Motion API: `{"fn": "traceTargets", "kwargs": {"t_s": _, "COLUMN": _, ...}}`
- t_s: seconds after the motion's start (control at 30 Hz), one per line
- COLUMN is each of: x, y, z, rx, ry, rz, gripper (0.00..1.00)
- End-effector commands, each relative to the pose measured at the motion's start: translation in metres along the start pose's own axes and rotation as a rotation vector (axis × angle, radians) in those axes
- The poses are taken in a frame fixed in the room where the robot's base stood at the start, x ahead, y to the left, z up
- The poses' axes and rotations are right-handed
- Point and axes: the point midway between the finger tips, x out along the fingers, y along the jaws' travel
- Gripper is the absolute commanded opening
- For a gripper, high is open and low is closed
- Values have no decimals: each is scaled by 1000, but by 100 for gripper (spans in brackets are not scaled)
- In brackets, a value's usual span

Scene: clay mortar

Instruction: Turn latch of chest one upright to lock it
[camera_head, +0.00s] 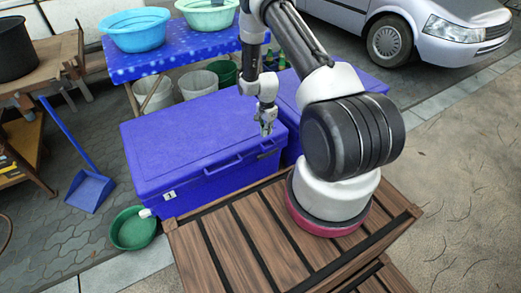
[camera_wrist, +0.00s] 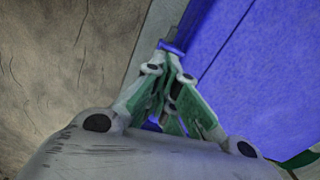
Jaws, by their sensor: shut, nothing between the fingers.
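Chest one is the blue chest (camera_head: 200,135) with a small white label (camera_head: 169,196) at the lower left of its front face; its lid is down. My gripper (camera_head: 267,130) points down over the chest's front edge near its right end, fingers shut and empty. In the wrist view, the fingertips of my gripper (camera_wrist: 172,62) meet close to a small blue protruding piece (camera_wrist: 172,47) at the chest's edge. I cannot tell whether this piece is the latch or whether the fingers touch it. The latch's angle is not clear in either view.
A second blue chest (camera_head: 291,100) stands to the right, partly behind my arm. A slatted wooden platform (camera_head: 235,245) lies before chest one. A table with basins (camera_head: 135,30) is behind. A green bowl (camera_head: 132,229) and blue dustpan (camera_head: 89,190) lie left.

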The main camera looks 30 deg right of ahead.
Motion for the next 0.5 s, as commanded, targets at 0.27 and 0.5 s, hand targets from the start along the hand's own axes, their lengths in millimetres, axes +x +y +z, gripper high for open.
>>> {"fn": "traceTargets", "kwargs": {"t_s": 0.27, "x": 9, "y": -5, "z": -2, "rx": 145, "ry": 7, "rz": -27, "gripper": 0}}
{"fn": "traceTargets", "kwargs": {"t_s": 0.5, "x": 53, "y": -5, "z": -2, "rx": 142, "ry": 7, "rz": -25, "gripper": 0}}
